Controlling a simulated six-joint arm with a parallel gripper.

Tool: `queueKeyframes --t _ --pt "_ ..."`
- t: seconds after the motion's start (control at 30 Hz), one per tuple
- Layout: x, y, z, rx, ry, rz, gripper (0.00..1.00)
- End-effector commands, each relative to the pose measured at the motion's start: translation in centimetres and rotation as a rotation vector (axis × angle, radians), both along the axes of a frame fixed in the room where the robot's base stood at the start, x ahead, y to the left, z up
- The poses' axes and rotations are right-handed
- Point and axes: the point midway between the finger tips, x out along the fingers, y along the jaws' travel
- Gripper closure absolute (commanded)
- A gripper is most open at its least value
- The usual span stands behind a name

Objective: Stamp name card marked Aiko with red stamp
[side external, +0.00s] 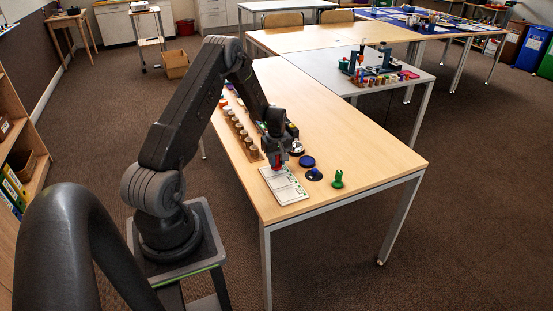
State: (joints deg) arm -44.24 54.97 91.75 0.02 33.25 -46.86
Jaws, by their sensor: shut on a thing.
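My gripper (276,154) is above the near left part of the wooden table, fingers pointing down. It is shut on a red stamp (275,162), of which only a small red part shows between the fingers. The red stamp is at the far end of a white sheet or row of name cards (287,190). I cannot tell whether the stamp touches a card. The writing on the cards is too small to read, so I cannot tell which one is marked Aiko.
Right of the cards are a blue round thing (307,162), a dark disc with blue on it (314,175) and a green stamp (338,179). A wooden rack with several pegs (242,132) stands behind-left. The table's right part (375,155) is clear.

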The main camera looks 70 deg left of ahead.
Motion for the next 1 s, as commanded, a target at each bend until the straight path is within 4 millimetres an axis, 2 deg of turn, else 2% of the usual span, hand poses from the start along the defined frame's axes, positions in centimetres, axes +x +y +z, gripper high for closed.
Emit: queueKeyframes --t 1.0 --pt "0.00 0.00 -0.67 0.000 0.000 0.000 0.89"
